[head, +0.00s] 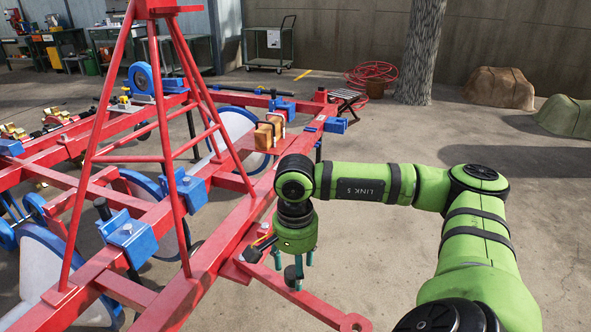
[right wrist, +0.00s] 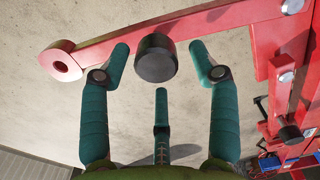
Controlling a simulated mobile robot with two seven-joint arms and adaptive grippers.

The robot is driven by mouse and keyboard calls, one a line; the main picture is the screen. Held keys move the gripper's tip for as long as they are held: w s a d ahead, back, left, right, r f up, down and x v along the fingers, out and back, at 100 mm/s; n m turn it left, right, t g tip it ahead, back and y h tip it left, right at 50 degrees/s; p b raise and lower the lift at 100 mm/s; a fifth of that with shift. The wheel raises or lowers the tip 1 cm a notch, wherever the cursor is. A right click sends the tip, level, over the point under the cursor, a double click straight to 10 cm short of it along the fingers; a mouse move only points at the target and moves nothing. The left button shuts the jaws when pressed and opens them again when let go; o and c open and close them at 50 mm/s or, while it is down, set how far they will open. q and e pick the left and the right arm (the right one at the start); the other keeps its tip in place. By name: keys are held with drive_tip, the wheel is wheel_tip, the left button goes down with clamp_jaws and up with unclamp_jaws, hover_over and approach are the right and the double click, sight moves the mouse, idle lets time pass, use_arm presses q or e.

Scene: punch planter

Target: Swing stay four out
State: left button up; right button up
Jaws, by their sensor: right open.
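A red stay bar (head: 328,309) with a ring at its free end reaches out from the red frame (head: 217,240), low at the front of the head view. In the right wrist view the bar (right wrist: 105,50) crosses the top, its ring at the left. A black round knob (right wrist: 155,58) stands on the bar. My right gripper (head: 293,270) is open over the bar, its three teal fingers pointing down. In the wrist view the fingers (right wrist: 160,70) are spread around the knob, apart from it. No number shows on the bar. My left gripper is not in view.
The red frame with blue clamps (head: 128,232) and pale discs fills the left. A wooden block (head: 266,134) sits on its far part. Concrete floor (head: 385,230) is open to the right. A tree trunk (head: 420,55), rocks (head: 498,88) and a cart (head: 270,45) stand behind.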

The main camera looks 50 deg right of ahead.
wheel_tip(320, 180, up, 12)
idle(0.4)
drive_tip(key=shift+d+f, duration=0.1)
idle(0.3)
